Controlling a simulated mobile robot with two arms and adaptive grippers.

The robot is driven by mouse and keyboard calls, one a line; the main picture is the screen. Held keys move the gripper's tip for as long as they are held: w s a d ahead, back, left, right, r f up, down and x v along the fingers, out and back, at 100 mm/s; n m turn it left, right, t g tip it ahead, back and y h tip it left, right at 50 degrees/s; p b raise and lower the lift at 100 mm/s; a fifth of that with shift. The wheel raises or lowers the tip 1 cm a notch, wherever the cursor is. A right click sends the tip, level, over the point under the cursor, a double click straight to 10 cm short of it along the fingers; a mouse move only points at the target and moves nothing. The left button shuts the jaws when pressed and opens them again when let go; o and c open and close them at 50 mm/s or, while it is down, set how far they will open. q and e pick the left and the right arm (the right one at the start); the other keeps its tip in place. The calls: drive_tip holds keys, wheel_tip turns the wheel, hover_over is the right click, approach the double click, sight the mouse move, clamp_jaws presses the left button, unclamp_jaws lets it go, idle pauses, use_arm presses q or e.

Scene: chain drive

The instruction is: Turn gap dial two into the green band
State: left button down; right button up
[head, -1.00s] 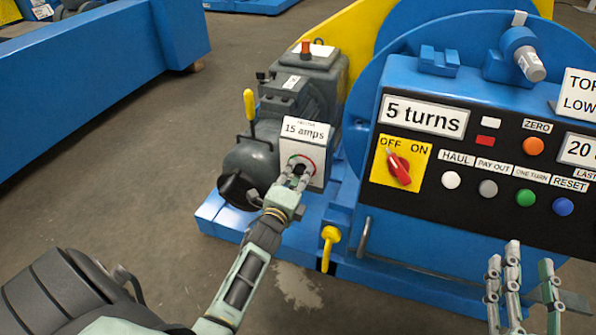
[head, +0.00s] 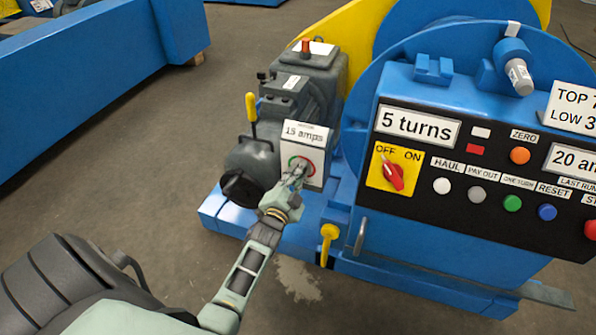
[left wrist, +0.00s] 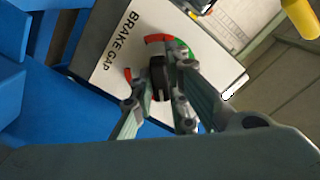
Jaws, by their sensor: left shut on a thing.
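The gap dial shows in the left wrist view as a black knob (left wrist: 159,76) on a pale plate (left wrist: 112,62) lettered BRAKE GAP. A red and green arc (left wrist: 172,44) curves around the knob, partly hidden by my fingers. My left gripper (left wrist: 156,102) is shut on the knob, with fingers on both sides of it. In the head view my left gripper (head: 298,172) covers most of the dial, below the sign reading 15 amps (head: 305,134). I cannot tell which color the knob points to. My right gripper is out of view.
A black control panel (head: 440,205) with a red switch and several colored buttons stands to the right. A yellow-handled lever (head: 251,108) rises left of the dial. A yellow handle (head: 328,240) stands below right. Open floor (head: 120,200) lies left.

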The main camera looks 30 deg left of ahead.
use_arm(q)
drive_tip(key=n+p, duration=0.2)
drive_tip(key=n, duration=0.8)
drive_tip(key=shift+p, duration=0.4)
drive_tip(key=n, duration=0.2)
drive_tip(key=shift+f+n, duration=0.1)
drive_tip(key=shift+n, duration=0.2)
drive_tip(key=n, duration=0.3)
drive_tip(key=shift+n, duration=0.4)
drive_tip(key=n, duration=0.3)
drive_tip(key=shift+s+n, duration=0.1)
drive_tip(key=shift+n, duration=0.7)
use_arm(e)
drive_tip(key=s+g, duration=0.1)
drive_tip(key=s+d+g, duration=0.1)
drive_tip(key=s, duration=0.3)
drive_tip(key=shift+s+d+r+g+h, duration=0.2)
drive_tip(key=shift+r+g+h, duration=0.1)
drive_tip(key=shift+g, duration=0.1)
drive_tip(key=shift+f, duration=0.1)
